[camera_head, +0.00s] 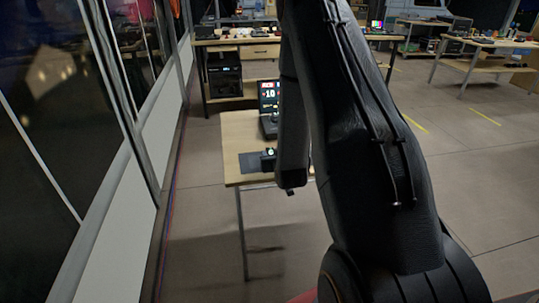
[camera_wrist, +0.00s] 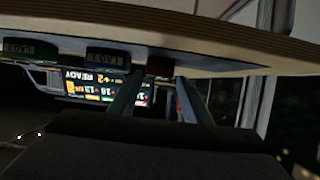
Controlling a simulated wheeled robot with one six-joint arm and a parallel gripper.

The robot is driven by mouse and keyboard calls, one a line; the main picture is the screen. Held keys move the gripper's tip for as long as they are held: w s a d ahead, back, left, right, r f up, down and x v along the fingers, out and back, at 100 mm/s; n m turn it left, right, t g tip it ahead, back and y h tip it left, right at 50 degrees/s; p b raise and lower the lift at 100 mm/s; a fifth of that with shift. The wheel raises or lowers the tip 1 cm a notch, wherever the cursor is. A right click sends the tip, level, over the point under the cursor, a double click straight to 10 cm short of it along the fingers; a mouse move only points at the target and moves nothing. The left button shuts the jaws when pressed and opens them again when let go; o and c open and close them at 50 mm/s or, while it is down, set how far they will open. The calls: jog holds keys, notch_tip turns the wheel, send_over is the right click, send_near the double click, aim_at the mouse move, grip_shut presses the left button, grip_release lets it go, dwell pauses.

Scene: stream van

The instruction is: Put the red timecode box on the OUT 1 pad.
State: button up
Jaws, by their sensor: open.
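The wrist view is upside down. In it a small dark red block (camera_wrist: 160,66), which looks like the red timecode box, sits at the edge of a wooden surface (camera_wrist: 215,50). My gripper (camera_wrist: 158,82) is open, its two fingers apart and pointing toward the block. The fingertips appear to lie on either side of it, but I cannot tell whether they touch it. In the head view my arm hides the red box and most of my gripper. I cannot make out an OUT 1 pad in either view.
A blue block (camera_wrist: 108,57) and a green block (camera_wrist: 30,48) stand beside the red one, with a lit screen (camera_wrist: 105,85) behind. In the head view, a small wooden table (camera_head: 238,133) carries a dark mat (camera_head: 249,163) and a monitor (camera_head: 269,92). Glass panels line the left.

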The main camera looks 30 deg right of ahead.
aim_at(272, 151)
jog(key=shift+p+x, duration=0.65)
jog(key=shift+x, duration=1.65)
jog(key=c, duration=1)
jog(key=shift+o, duration=0.2)
jog(key=shift+r, duration=0.1)
